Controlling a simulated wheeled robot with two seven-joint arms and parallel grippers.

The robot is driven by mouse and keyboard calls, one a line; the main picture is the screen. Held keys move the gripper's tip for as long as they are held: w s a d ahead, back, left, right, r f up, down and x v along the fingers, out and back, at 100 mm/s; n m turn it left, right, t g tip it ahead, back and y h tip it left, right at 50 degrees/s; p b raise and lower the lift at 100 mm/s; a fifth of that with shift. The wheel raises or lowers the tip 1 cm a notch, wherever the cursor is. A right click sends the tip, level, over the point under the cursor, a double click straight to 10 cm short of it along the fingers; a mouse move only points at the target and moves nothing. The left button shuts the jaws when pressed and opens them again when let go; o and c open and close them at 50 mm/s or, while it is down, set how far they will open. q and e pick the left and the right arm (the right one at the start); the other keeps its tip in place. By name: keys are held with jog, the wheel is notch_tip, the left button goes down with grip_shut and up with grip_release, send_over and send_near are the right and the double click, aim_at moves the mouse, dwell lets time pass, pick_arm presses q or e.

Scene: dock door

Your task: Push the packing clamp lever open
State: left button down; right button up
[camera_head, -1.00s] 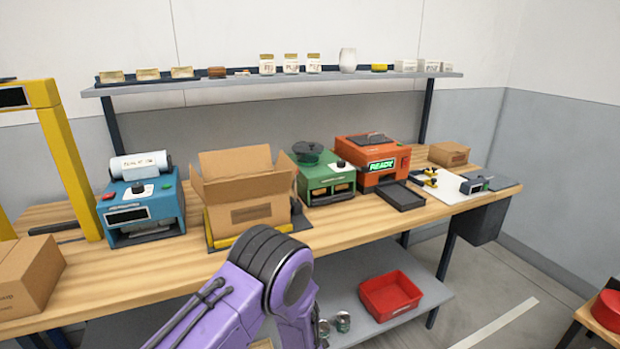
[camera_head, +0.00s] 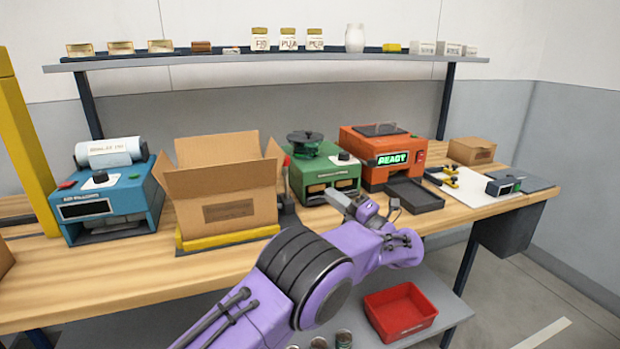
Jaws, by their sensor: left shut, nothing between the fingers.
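An open cardboard box (camera_head: 228,210) stands on a yellow base (camera_head: 229,238) on the wooden bench. At its right side is a dark upright fitting (camera_head: 286,203) with a red knob (camera_head: 287,161) above it, which looks like the packing clamp lever. The box flap and the green machine partly crowd it, so its exact angle is unclear. My left gripper (camera_head: 338,199) is shut and empty, in front of the green machine. It appears to the right of the fitting in the picture, apart from it. My right gripper is not in view.
A blue machine (camera_head: 108,197) stands left of the box. A green machine (camera_head: 323,172) and an orange machine (camera_head: 382,155) with a black tray (camera_head: 414,194) stand to the right. A red bin (camera_head: 400,311) sits on the lower shelf. The bench front is mostly clear.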

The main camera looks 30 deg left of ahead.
pick_arm(q)
jog(key=p, duration=0.4)
send_near(289, 163)
jog(key=x, duration=0.6)
jog(key=shift+r, duration=0.1)
jog(key=shift+w+a, duration=0.1)
jog(key=shift+a, duration=0.3)
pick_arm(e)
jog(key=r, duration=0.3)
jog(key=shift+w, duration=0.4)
